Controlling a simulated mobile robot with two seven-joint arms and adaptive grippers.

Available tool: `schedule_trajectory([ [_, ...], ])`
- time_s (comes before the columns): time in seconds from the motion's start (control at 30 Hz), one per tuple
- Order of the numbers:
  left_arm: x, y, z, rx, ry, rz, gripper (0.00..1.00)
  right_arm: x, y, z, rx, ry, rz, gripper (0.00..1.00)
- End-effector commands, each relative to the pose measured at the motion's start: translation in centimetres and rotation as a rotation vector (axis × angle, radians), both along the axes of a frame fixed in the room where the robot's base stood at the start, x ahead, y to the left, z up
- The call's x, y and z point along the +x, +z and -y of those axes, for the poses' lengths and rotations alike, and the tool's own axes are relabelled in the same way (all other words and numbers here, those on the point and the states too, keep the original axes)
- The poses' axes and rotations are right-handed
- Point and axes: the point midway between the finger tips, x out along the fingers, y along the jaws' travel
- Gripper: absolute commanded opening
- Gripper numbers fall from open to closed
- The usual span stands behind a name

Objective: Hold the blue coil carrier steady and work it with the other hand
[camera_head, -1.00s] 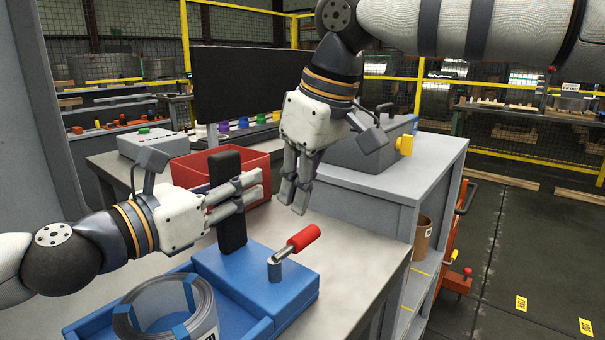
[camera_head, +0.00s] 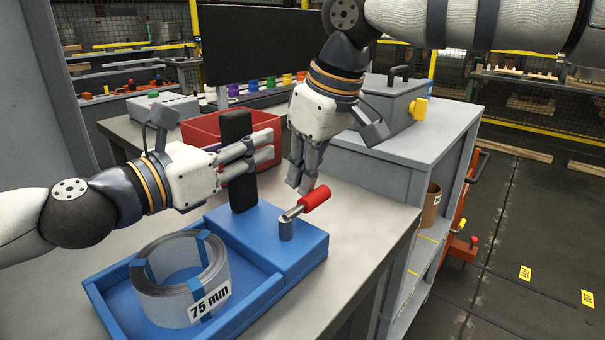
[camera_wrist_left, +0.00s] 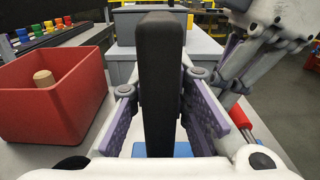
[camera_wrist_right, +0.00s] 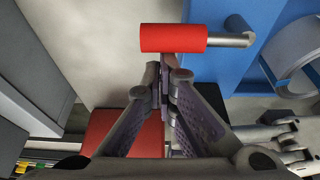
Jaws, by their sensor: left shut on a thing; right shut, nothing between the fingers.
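The blue coil carrier (camera_head: 262,240) stands on the table, with a steel strip coil (camera_head: 165,285) labelled 75 mm in its tray. A black upright post (camera_head: 240,190) rises from its raised block. My left gripper (camera_head: 262,150) is shut on this post, which also fills the middle of the left wrist view (camera_wrist_left: 160,80). A lever with a red grip (camera_head: 316,198) and a metal crank stands on the block. My right gripper (camera_head: 303,186) is shut and empty, pointing down just by the red grip. In the right wrist view the red grip (camera_wrist_right: 173,38) lies just past the fingertips; contact is unclear.
A red bin (camera_head: 200,132) stands behind the carrier, with a wooden peg (camera_wrist_left: 44,78) inside in the left wrist view. A grey cabinet (camera_head: 420,165) bearing a grey box (camera_head: 395,105) stands behind right. The table (camera_head: 370,225) is bare right of the carrier.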

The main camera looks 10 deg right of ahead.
Motion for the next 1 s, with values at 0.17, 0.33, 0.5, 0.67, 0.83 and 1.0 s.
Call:
schedule_trajectory([
  [0.17,0.0,-0.4,0.0,0.003,-0.003,-0.007,0.0,-0.1,0.0,0.2,-0.001,0.001,-0.001,0.0],
  [0.33,0.0,-0.4,0.0,0.003,-0.002,-0.007,0.0,-0.3,-0.1,0.4,-0.002,0.001,-0.002,0.0],
  [0.5,0.0,-0.5,0.0,0.003,-0.002,-0.007,0.0,-0.6,-0.1,0.9,-0.004,-0.002,-0.002,0.0],
  [0.67,0.0,-0.5,0.0,0.003,-0.002,-0.007,0.0,-1.3,0.0,1.4,-0.009,-0.088,-0.001,0.0],
  [0.83,0.0,-0.5,0.0,0.003,-0.002,-0.007,0.0,-2.3,-0.1,2.2,-0.006,-0.409,-0.003,0.0],
  [1.0,-0.1,-0.5,0.0,0.003,-0.002,-0.007,0.0,-3.3,-0.2,2.8,-0.002,-0.63,-0.004,0.0],
])
